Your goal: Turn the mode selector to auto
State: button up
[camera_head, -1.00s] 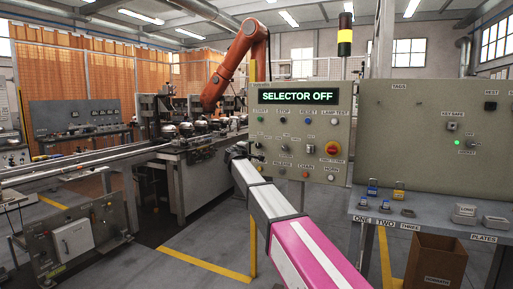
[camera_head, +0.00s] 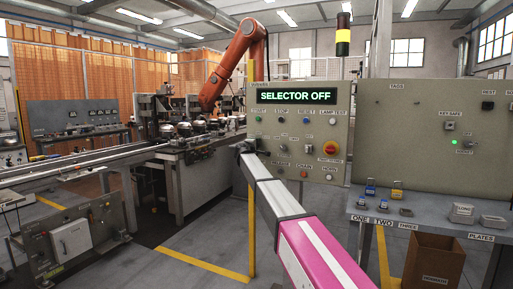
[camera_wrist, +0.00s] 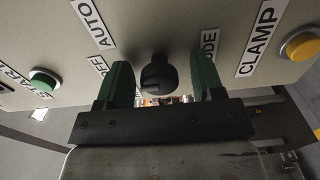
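The black mode selector knob (camera_wrist: 158,76) sits on the beige panel between labels reading AUTO (camera_wrist: 88,22) and OFF, with a partly hidden label ending in "ODE" at right. My gripper (camera_wrist: 162,68) is open, its two green fingers on either side of the knob with a visible gap on each side. I cannot tell how far the fingertips reach past the knob's face. In the head view my gripper (camera_head: 243,147) is at the left edge of the control panel (camera_head: 342,122), where the arm hides the knob. The display (camera_head: 296,96) reads SELECTOR OFF.
A green START button (camera_wrist: 44,80) and a yellow button (camera_wrist: 300,45) near the CLAMP label flank the knob. A red emergency knob (camera_head: 331,148) is further right. A shelf with small parts and a cardboard box (camera_head: 434,262) stand at right.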

jog(key=c, duration=0.9)
jog(key=shift+m, duration=0.4)
jog(key=m, duration=0.3)
jog(key=shift+m, duration=2.5)
jog(key=o, duration=0.9)
jog(key=shift+o, duration=0.2)
